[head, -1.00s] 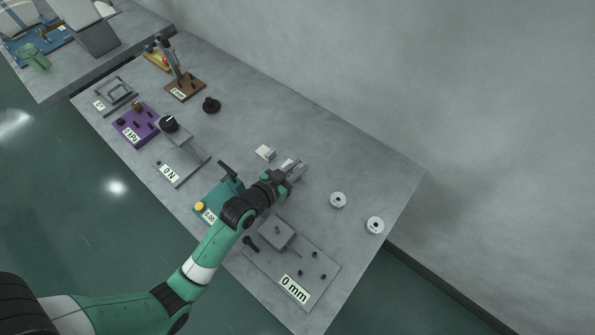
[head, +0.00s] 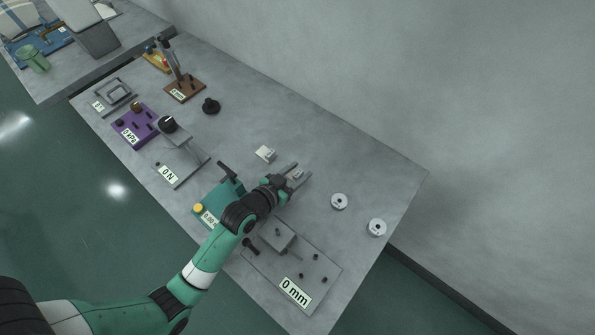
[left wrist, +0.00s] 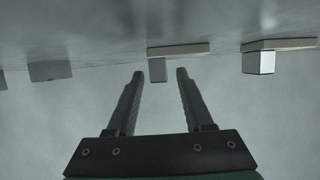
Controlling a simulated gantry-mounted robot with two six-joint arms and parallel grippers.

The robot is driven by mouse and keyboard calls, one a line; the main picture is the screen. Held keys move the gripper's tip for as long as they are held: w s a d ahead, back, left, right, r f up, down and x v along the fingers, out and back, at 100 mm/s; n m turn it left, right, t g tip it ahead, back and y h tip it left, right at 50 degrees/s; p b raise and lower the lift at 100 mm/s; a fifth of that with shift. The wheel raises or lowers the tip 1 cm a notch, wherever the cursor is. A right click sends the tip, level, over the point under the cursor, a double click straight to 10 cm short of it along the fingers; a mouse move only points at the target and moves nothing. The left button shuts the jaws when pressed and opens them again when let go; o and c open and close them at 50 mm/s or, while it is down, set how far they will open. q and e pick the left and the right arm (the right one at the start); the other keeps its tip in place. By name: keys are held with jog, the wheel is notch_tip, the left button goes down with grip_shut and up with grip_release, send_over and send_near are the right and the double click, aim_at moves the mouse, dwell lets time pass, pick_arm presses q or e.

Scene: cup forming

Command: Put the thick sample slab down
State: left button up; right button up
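A small grey slab with a raised block on top (head: 297,175) sits on the table between the fingertips of my left gripper (head: 301,169). The left fingers are spread, with a gap on each side of the block. In the left wrist view, where the table is at the top, the slab's flat plate (left wrist: 185,48) lies against the table, and its block shows between the tips of my left gripper (left wrist: 160,71). A second, paler slab (head: 264,153) lies to the left; I cannot tell from its size which is thicker. My right gripper is not in view.
Two white discs (head: 339,201) (head: 377,227) lie to the right. A grey plate labelled 0 mm (head: 318,260) is in front, and a teal device (head: 216,201) is near my left forearm. The table behind the gripper is clear.

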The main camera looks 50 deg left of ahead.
aim_at(292, 175)
pick_arm(q)
jog(key=shift+s+f, duration=0.15)
jog(key=shift+f, duration=0.25)
jog(key=s+r+p, duration=0.2)
jog(key=shift+d+r, duration=0.1)
jog(key=shift+r, duration=0.25)
jog(key=p+v, duration=0.2)
jog(key=v, duration=0.7)
jog(key=shift+s+d+p, duration=0.1)
jog(key=shift+s+p, duration=0.2)
